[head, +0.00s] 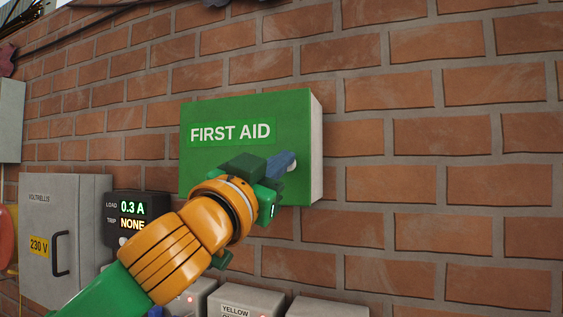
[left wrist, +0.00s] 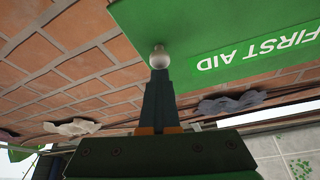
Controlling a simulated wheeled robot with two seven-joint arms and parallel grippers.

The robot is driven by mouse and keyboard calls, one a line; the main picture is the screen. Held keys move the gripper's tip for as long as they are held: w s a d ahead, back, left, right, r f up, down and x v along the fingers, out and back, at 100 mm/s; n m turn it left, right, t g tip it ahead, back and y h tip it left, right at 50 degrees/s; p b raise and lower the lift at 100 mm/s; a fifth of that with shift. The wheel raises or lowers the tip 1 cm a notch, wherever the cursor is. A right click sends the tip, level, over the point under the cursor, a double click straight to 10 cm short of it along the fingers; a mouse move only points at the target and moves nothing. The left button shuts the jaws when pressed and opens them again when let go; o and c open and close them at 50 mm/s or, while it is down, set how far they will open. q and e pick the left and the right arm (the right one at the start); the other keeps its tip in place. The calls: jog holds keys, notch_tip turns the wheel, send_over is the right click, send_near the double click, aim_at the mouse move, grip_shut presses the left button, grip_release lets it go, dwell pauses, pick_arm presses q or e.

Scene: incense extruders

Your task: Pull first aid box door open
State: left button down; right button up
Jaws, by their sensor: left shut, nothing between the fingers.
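The first aid box (head: 225,115) hangs on the brick wall with a green door and a white side. Its door looks closed in the head view. A round white knob (head: 293,166) sits near the door's right edge. My left gripper (head: 287,161) is shut and empty, its fingertips right at the knob and partly covering it. In the left wrist view the box (left wrist: 205,35) appears upside down, and the knob (left wrist: 159,58) shows just beyond the tips of the shut fingers (left wrist: 158,78). I cannot tell whether they touch. My right gripper is not in view.
A grey cabinet (head: 83,225) marked 230 V and a black load display (head: 133,212) stand left of my arm. Several grey boxes (head: 245,299) sit below the first aid box. The brick wall (head: 440,190) to the right is bare.

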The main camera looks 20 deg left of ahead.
pick_arm(q)
jog(key=c, duration=1.6)
grip_release()
jog(key=shift+w+a+f, duration=0.1)
jog(key=c, duration=1.2)
grip_release()
jog(key=o, duration=0.4)
jog(key=shift+a, duration=0.3)
jog(key=shift+o, duration=0.9)
jog(key=shift+a+f, duration=0.1)
jog(key=shift+a, duration=0.3)
jog(key=shift+d, duration=0.15)
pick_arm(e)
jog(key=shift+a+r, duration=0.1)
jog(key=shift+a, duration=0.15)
